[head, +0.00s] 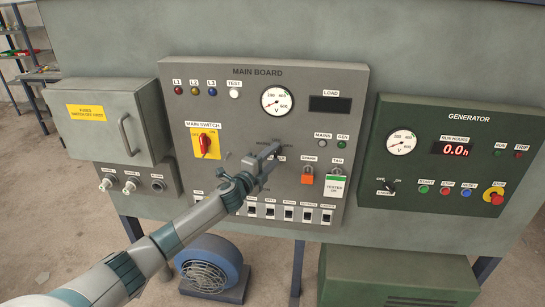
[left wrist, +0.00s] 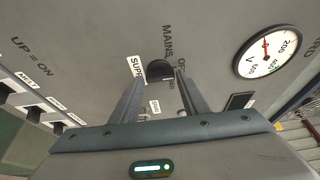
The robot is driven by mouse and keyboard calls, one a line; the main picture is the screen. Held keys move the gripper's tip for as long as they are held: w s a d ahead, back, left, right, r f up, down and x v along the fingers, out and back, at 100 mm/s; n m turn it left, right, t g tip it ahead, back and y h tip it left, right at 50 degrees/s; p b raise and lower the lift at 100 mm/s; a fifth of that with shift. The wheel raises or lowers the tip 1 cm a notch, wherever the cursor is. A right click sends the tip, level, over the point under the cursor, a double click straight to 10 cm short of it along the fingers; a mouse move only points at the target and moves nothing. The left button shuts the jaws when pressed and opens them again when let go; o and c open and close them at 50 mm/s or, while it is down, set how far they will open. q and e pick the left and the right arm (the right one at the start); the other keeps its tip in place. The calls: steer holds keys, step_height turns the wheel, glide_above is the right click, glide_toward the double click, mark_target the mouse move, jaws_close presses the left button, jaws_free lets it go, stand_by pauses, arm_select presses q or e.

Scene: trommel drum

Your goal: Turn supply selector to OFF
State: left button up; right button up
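The supply selector is a dark round knob (left wrist: 160,70) on the grey main board (head: 350,80). In the left wrist view, parts of the SUPPLY, MAINS and OFF lettering show around it. My left gripper (head: 268,160) is at the board in front of the selector and hides most of it in the head view. In the left wrist view, the left gripper's fingers (left wrist: 158,84) are apart, with the knob between their tips. I cannot tell whether they touch it, nor which way its pointer faces. My right gripper is not in view.
A red main switch (head: 204,144) is left of my gripper. An orange tag or lock (head: 307,176) and a white-green tag (head: 336,187) hang to the right. A row of breakers (head: 288,213) lies below. The green generator panel (head: 460,135) is further right.

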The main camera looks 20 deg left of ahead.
arm_select(q)
steer(key=shift+o, duration=0.9)
steer(key=s+a+b, duration=0.2)
steer(key=s+b, duration=0.3)
steer(key=s, duration=1.2)
steer(key=shift+a+b, duration=0.3)
steer(key=shift+a, duration=0.1)
